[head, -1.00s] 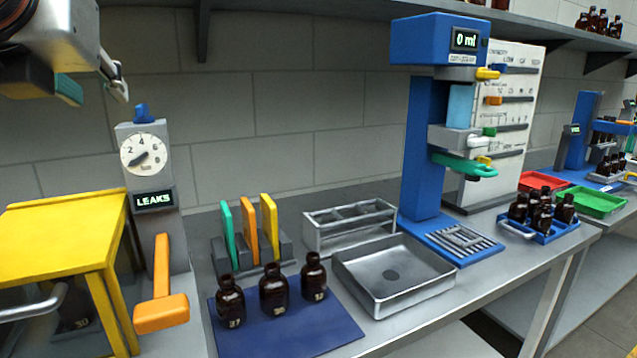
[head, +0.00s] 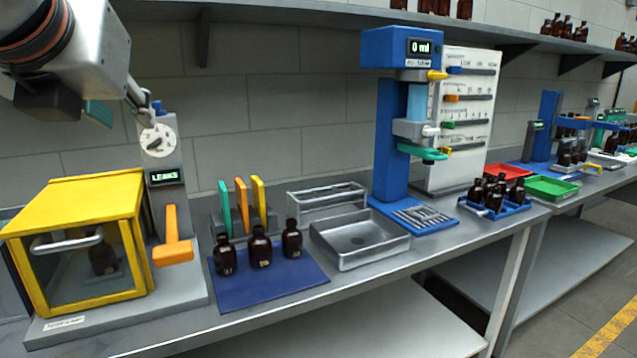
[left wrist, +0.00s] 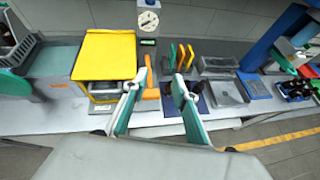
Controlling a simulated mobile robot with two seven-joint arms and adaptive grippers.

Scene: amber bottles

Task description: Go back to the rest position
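My left gripper (head: 122,100) hangs at the upper left of the head view, in front of the gauge post and above the yellow-framed chamber (head: 90,188). In the left wrist view my left gripper (left wrist: 160,78) has its two green-padded fingers spread with nothing between them. The chamber's clear front is closed, and a dark bottle (head: 103,257) stands inside it. The gauge (head: 158,141) sits above a display reading LEAKS (head: 164,177). My right gripper is in neither view.
Three amber bottles (head: 259,247) stand on a blue mat (head: 270,283). Behind are coloured upright plates (head: 241,206); to the right are a metal basin (head: 360,245) and a blue filling stand (head: 392,140). A shelf runs overhead. The floor at right is clear.

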